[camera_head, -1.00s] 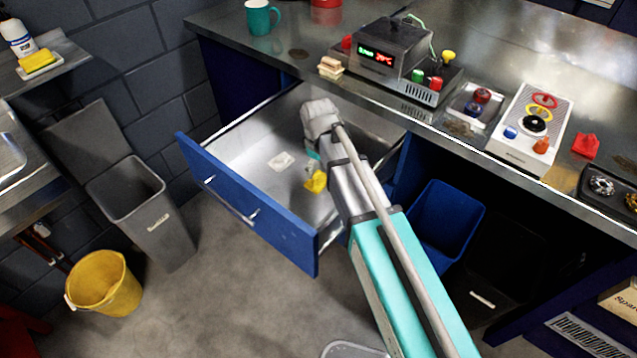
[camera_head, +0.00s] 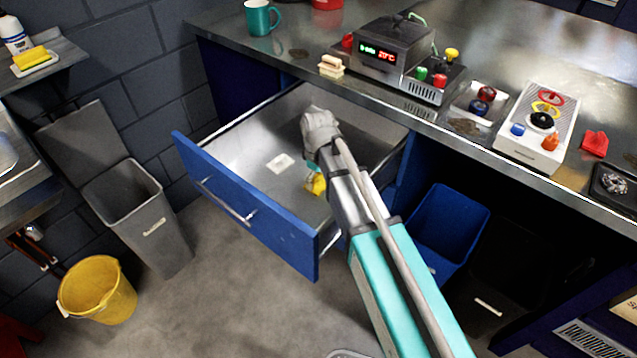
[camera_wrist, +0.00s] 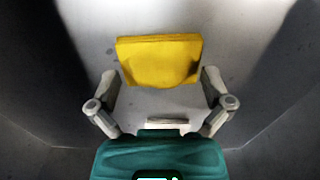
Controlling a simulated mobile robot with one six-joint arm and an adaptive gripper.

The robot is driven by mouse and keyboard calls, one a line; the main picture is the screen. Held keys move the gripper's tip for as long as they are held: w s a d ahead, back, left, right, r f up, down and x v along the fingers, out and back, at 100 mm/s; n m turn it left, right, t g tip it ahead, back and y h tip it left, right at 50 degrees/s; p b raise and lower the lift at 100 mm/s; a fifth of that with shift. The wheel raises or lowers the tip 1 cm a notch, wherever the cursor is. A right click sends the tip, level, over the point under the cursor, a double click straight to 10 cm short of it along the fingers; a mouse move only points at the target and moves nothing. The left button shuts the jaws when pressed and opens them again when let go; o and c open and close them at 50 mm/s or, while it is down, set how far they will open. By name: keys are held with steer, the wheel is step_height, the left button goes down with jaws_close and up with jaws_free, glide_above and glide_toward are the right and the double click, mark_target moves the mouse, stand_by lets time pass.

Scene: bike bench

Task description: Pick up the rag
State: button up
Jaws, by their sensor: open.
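The rag appears to be the yellow folded cloth (camera_wrist: 158,60) in the wrist view, lying on the metal floor of the open drawer. In the head view the yellow piece (camera_head: 315,186) shows only in part beside my arm. My gripper (camera_wrist: 160,86) is open and empty, pointed down inside the drawer, with its fingers on either side of the cloth's near edge. I cannot tell the exact height between them. In the head view the fingers are mostly hidden by my wrist.
The blue-fronted drawer (camera_head: 246,204) stands open, its walls close around my gripper. A small pale item (camera_head: 280,162) lies on its floor to the left. The counter (camera_head: 470,55) overhangs behind. A blue bin (camera_head: 449,228) stands to the right, a grey bin (camera_head: 150,229) to the left.

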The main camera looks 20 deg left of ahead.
steer(key=c, duration=1)
steer(key=shift+r, duration=0.1)
steer(key=shift+c, duration=0.2)
step_height(320, 180, up, 3)
steer(key=p, duration=0.3)
steer(key=shift+f, duration=0.2)
steer(key=s+r+p, duration=1)
steer(key=s, duration=0.4)
steer(key=shift+r, duration=0.15)
step_height(320, 180, up, 26)
steer(key=p, duration=2.6)
steer(key=shift+s+d, duration=0.1)
